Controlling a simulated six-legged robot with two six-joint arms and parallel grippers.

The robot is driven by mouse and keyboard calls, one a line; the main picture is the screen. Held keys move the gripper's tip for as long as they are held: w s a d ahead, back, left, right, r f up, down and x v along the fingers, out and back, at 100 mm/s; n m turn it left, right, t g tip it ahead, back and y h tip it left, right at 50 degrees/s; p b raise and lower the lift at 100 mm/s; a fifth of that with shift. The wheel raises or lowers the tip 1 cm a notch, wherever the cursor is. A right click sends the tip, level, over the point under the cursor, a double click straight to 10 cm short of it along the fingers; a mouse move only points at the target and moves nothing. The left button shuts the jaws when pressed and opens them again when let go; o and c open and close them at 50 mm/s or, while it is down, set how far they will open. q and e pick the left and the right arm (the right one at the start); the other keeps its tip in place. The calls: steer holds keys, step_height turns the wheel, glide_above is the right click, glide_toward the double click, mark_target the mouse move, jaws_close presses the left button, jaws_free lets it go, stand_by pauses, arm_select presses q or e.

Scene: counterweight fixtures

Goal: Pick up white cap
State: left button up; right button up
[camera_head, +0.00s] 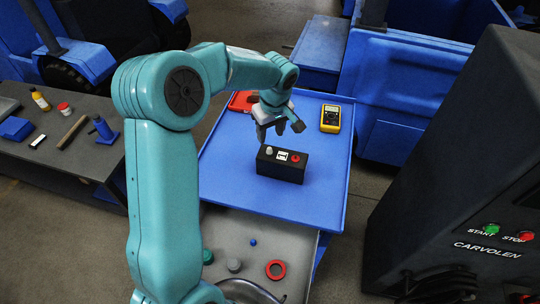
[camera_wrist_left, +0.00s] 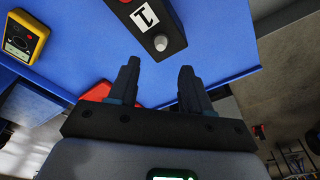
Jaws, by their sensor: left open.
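The white cap (camera_head: 268,150) is a small pale knob on the left end of the top of a black box (camera_head: 282,174). In the left wrist view, the white cap (camera_wrist_left: 160,43) shows near one end of the black box (camera_wrist_left: 150,22), beyond the gap between my fingers. My left gripper (camera_head: 281,132) is open and empty, with its fingers above and apart from the box. Its two dark fingers also show spread in the left wrist view (camera_wrist_left: 160,70). My right gripper is not in view.
The box stands on a blue tabletop (camera_head: 238,184). A red cap (camera_head: 296,158) and a white label sit on the box too. A yellow multimeter (camera_head: 331,118) lies at the back right, a red object (camera_head: 241,101) at the back left. A dark START/STOP cabinet (camera_head: 440,215) stands on the right.

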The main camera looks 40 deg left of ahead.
mark_target(270, 148)
arm_select(q)
steer(key=shift+s+f, duration=0.1)
steer(key=shift+f, duration=0.45)
steer(key=shift+d, duration=0.15)
steer(key=shift+d+f+b, duration=0.1)
steer(key=shift+f+b, duration=0.2)
steer(key=f, duration=0.1)
steer(key=f+b, duration=0.1)
steer(key=f, duration=0.1)
steer(key=f+b, duration=0.1)
steer(key=shift+a+f, duration=0.35)
steer(key=shift+a, duration=0.05)
steer(key=shift+w, duration=0.2)
steer(key=shift+s, duration=0.1)
steer(key=c, duration=0.6)
steer(key=shift+c, duration=0.4)
